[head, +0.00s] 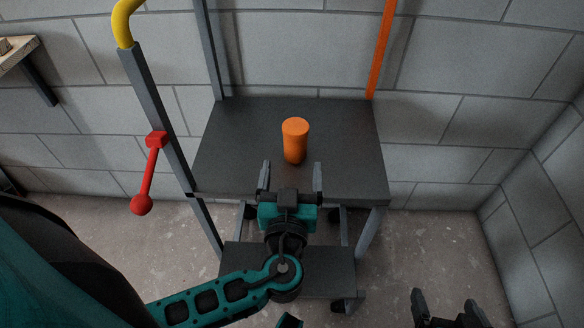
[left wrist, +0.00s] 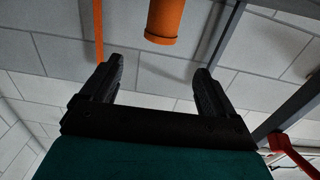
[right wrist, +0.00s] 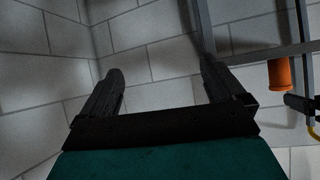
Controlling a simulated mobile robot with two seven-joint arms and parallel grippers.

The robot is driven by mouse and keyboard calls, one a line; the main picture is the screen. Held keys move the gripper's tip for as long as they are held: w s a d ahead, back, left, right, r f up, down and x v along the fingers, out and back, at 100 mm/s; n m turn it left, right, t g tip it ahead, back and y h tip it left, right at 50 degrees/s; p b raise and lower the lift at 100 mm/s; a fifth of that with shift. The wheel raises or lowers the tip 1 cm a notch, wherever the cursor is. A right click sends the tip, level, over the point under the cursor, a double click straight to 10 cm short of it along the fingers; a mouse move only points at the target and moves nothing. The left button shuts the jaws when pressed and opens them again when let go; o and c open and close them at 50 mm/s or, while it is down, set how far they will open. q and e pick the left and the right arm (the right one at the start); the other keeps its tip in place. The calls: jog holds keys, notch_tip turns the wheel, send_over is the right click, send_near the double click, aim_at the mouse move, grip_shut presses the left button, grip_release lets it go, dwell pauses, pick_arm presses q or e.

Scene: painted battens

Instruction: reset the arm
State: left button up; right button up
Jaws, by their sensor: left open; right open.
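An orange cylinder (head: 295,142) stands upright on the dark top shelf of a cart (head: 345,125). My left gripper (head: 291,172) is open and empty at the shelf's front edge, just in front of the cylinder and apart from it. In the left wrist view the cylinder (left wrist: 164,22) shows beyond the open fingers (left wrist: 158,70). My right gripper (head: 446,300) is open and empty at the lower right, clear of the cart. In the right wrist view its fingers (right wrist: 160,70) are spread with nothing between them, and the cylinder (right wrist: 280,74) shows at the right.
The cart has grey posts, an orange post (head: 382,50), a yellow handle (head: 122,22), a red lever (head: 148,175) on its left side and a lower shelf (head: 325,275). Grey block walls stand behind and at the right. Bare floor (head: 435,245) lies right of the cart.

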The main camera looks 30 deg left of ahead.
dwell(0.3)
pick_arm(q)
jog(key=s+f+m+g+h+p, duration=0.4)
jog(key=f+m+g+h+p, duration=0.1)
jog(key=f+p, duration=0.1)
jog(key=shift+s+d+r+m+g+h+p, duration=0.1)
jog(key=shift+s+d+r+m+h+p, duration=0.15)
jog(key=shift+s+r+m+h+p, duration=0.4)
jog(key=shift+s+d+r+m+g+h+p, duration=0.1)
jog(key=shift+s+d+r+m+h+p, duration=0.15)
jog(key=shift+s+r+h+p, duration=0.6)
jog(key=shift+s+d+r+m+g+h+p, duration=0.1)
jog(key=shift+s+d+r+m+h+p, duration=0.3)
jog(key=shift+h+p, duration=0.6)
pick_arm(e)
jog(key=s+d+r, duration=0.1)
jog(key=d+r, duration=0.2)
jog(key=r, duration=0.4)
jog(key=shift+s+h, duration=0.2)
jog(key=shift+h, duration=0.2)
pick_arm(q)
jog(key=shift+s+a+f, duration=0.1)
jog(key=shift+f, duration=0.05)
pick_arm(e)
jog(key=shift+d+r, duration=0.1)
